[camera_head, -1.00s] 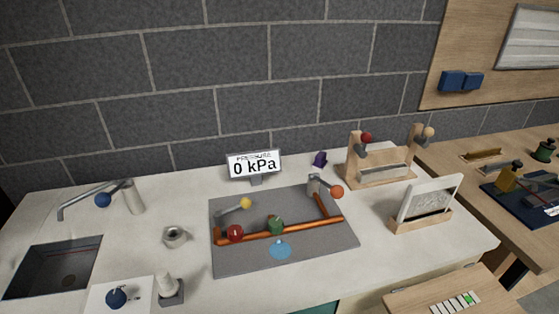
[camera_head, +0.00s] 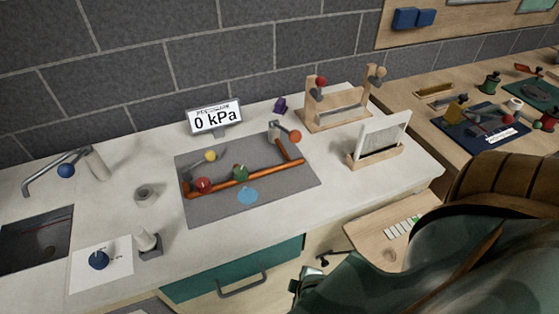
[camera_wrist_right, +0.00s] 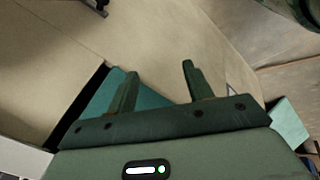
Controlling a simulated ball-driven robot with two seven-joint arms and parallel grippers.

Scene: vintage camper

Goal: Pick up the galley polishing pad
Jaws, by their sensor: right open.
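No object is clearly marked as the galley polishing pad. A flat light-blue disc (camera_head: 247,196) lies on the grey mat (camera_head: 300,192) on the white counter, and a white knob-like piece (camera_head: 146,238) stands on a small dark base near the sink. I cannot tell if either is the pad. My right gripper (camera_wrist_right: 158,70) is open in the right wrist view, its two dark green fingers apart with nothing between them. In the head view my green right arm fills the lower right, low in front of the counter, away from both objects. My left gripper is not in view.
Copper pipework (camera_head: 245,181) with valves lies on the mat below a 0 kPa display (camera_head: 213,117). A wooden rack (camera_head: 340,122) and a framed panel (camera_head: 384,143) stand right of it. A sink (camera_head: 35,243) is at left. The counter's front right is clear.

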